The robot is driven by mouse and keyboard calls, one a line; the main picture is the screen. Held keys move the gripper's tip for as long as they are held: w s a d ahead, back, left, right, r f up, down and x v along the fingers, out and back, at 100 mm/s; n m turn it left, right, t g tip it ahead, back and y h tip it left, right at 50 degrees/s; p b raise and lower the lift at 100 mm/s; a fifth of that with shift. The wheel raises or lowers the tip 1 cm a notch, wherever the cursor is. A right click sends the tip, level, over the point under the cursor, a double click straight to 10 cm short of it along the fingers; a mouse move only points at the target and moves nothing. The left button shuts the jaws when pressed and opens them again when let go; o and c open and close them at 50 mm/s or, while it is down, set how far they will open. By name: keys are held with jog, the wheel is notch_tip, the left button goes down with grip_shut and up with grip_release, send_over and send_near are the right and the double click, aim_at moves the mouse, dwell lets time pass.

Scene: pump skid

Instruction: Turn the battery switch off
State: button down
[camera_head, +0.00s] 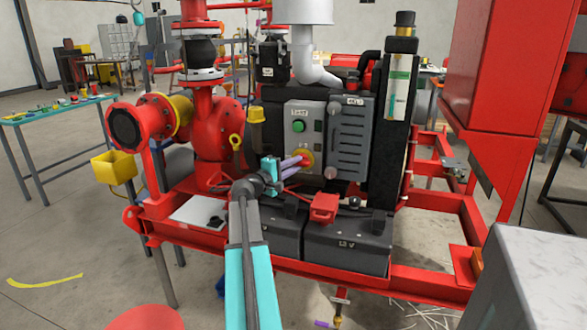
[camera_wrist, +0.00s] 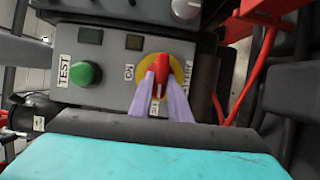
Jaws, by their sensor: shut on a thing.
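The battery switch is a red handle on a round yellow plate (camera_wrist: 148,47), set in the grey control panel (camera_wrist: 112,97). In the head view the yellow plate (camera_head: 308,155) shows on the panel front. My gripper (camera_wrist: 161,78) is shut on the red handle (camera_wrist: 172,60), with one purple finger on each side of it. The handle stands close to upright in the wrist view, its lower end leaning slightly left. An ON label (camera_wrist: 128,72) is left of the plate; labels to the right and below are partly hidden. In the head view my gripper (camera_head: 300,161) reaches the panel from the left.
A green button (camera_wrist: 84,74) marked TEST is left of the switch. A red cabinet (camera_head: 500,70) stands to the right, and red pump pipework (camera_head: 213,120) to the left.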

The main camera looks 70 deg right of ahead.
jog(key=shift+s+d+r, duration=0.1)
jog(key=shift+s+r, duration=0.05)
jog(key=shift+s, duration=0.05)
jog(key=c, duration=1.7)
grip_release()
jog(key=shift+o, duration=0.2)
jog(key=shift+w+f, duration=0.1)
jog(key=shift+f, duration=0.1)
jog(key=v, duration=1.4)
